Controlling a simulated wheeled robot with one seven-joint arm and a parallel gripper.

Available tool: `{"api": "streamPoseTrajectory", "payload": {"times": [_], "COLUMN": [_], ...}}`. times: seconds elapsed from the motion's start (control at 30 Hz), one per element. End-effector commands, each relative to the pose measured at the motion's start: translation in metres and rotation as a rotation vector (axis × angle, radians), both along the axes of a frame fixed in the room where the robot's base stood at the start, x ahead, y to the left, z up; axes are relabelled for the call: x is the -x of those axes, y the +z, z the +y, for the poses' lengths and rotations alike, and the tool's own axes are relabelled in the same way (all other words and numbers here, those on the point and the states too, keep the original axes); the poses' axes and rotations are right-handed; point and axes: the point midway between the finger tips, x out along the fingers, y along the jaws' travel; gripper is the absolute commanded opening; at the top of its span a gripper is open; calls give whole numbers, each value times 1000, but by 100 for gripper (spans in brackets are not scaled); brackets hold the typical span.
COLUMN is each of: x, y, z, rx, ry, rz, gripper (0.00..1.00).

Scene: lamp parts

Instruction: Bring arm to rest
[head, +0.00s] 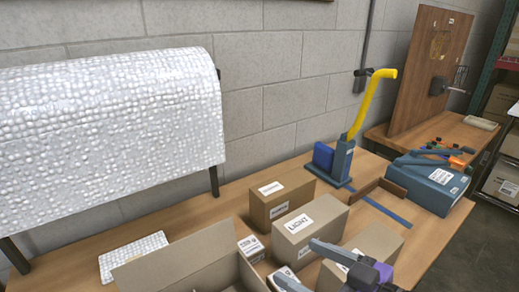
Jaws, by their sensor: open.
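My gripper (294,258) shows at the lower edge of the head view. Its two grey fingers point left and are spread apart, with cardboard boxes behind and between them. I see nothing held between the fingers. A purple part of my arm shows at the lower right, and the rest of the arm is cut off by the picture's edge. No separate resting place for the arm can be made out.
A box labelled LIGHT (308,228), a brown box (281,197) and an open carton (180,262) crowd the wooden table. A blue tool with a yellow handle (372,95) and a blue case (432,183) stand farther right. A bubble-wrap roll (110,130) hangs left.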

Motion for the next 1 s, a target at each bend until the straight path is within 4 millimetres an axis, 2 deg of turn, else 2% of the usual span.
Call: {"api": "streamPoseTrajectory", "payload": {"times": [0.1, 0.17, 0.27, 0.37, 0.5, 0.67, 0.8, 1.0], "x": [-16, -18, -11, 7, 42, 90, 136, 203], "y": [3, -2, -15, -28, -44, -57, -64, -75], "z": [-24, -40, -67, -90, -115, -129, -131, -124], "rx": [-69, -98, -133, -150, -152, -133, -109, -58], "ry": [-179, -270, -416, -535, -649, -725, -752, -755], "rz": [-33, -47, -74, -109, -161, -210, -237, -224], "gripper": [81, 81, 81, 81, 81, 81, 81, 81]}}
